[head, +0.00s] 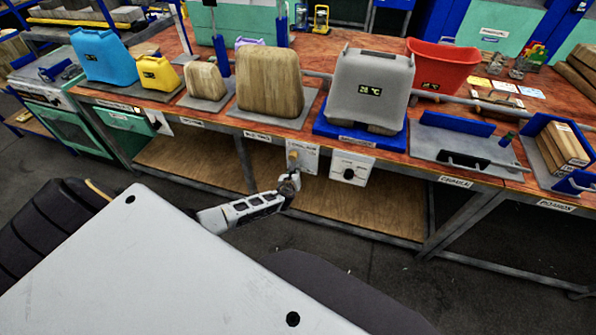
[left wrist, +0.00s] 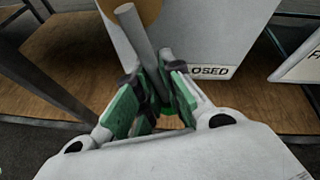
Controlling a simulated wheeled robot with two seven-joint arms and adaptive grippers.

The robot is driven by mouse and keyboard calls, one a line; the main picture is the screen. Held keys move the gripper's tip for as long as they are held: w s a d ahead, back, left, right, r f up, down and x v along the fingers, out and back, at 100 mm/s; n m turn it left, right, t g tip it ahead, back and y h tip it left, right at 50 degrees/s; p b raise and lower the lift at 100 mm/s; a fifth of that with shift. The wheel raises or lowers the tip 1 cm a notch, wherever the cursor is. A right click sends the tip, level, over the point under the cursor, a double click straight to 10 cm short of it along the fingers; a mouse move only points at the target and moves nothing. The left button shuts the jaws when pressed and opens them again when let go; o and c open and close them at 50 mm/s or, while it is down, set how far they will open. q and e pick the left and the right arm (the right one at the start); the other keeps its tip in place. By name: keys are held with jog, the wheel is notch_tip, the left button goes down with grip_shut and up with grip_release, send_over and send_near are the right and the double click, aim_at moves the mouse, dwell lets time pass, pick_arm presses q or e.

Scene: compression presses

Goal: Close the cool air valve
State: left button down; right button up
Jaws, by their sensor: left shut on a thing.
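The cool air valve is a pale panel (head: 309,159) on the bench front, with a brass-coloured hub (head: 292,157). In the left wrist view, a grey rod-like lever (left wrist: 135,32) runs down from the hub (left wrist: 148,8) between my fingers. A label ending in "OSED" (left wrist: 210,72) is on the panel beside the fingers, to the right of the lever. My left gripper (head: 290,184) is just below the hub; in the left wrist view its green-padded fingers (left wrist: 153,92) are shut on the lever. The lever's tip is hidden between them. My right gripper is not in view.
A second panel with a black knob (head: 349,173) is right of the valve. Above stand a wooden block (head: 270,80) and a grey canister (head: 370,85) on a blue base. A wooden lower shelf (head: 370,208) lies under the bench. The floor in front is open.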

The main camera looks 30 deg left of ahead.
pick_arm(q)
jog(key=shift+s+a+f+m+y, duration=0.25)
jog(key=shift+a+m+y, duration=0.1)
jog(key=shift+m, duration=0.1)
jog(key=shift+s+a+f+m+y, duration=0.15)
jog(key=shift+s+a+m+y, duration=0.05)
jog(key=shift+a+m+y, duration=0.2)
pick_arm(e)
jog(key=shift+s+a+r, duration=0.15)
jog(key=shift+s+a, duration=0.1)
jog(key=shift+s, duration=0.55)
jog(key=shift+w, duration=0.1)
pick_arm(q)
jog(key=c, duration=1.5)
grip_release()
jog(key=shift+w+r, duration=0.1)
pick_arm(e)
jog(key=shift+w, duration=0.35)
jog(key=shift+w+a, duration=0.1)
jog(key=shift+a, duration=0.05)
pick_arm(q)
jog(key=shift+r, duration=0.2)
